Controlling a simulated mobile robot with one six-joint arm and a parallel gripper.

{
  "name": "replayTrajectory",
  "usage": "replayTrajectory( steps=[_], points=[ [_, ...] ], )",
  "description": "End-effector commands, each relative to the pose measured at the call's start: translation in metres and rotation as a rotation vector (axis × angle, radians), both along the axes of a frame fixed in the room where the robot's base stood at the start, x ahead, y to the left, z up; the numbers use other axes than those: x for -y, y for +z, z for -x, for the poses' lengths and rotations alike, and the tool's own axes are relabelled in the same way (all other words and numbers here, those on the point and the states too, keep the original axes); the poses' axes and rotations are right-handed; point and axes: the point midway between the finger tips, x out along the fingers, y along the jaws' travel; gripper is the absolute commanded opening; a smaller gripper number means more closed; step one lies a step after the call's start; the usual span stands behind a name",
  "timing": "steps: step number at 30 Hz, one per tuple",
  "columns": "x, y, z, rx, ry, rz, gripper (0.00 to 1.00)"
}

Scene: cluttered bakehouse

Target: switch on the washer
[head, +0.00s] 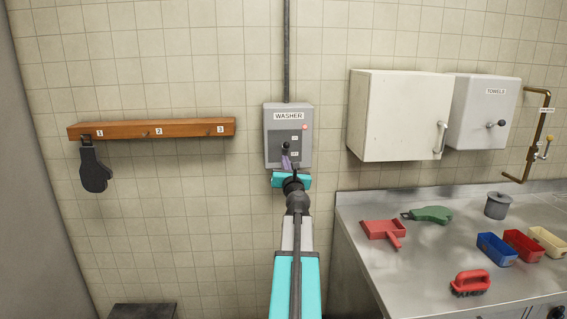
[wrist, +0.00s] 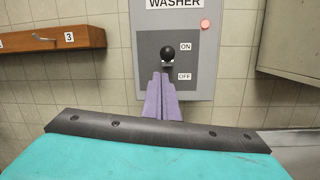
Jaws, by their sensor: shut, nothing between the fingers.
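The grey washer switch box (head: 273,148) hangs on the tiled wall and is labelled WASHER; it also fills the upper middle of the wrist view (wrist: 205,62). Its lever has a round black knob (wrist: 168,52), also seen in the head view (head: 287,146). The knob shows beside and slightly below the ON label, above the OFF label. A red lamp (wrist: 206,24) shows at the upper right of the box. My gripper (wrist: 161,75) is shut and empty, its purple fingertips just below the knob in the picture. I cannot tell whether they touch the lever.
A wooden peg rail (head: 185,128) with a dark paddle-shaped thing (head: 95,172) hangs to the left. A white cabinet (head: 395,115) and a towels box (head: 480,110) hang to the right. Below them, a steel counter (head: 425,260) holds coloured tubs, brushes and scoops.

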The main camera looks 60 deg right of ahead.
Motion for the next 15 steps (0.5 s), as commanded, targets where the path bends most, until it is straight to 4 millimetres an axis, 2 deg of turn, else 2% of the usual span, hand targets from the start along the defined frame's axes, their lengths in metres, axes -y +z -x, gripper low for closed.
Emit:
replayTrajectory(
  steps=[6, 15],
  points=[
    [-0.018, 0.016, 0.015, 0.0, 0.0, 0.001, 0.0],
    [-0.034, 0.028, 0.027, 0.0, 0.001, 0.0, 0.0]
  ],
)
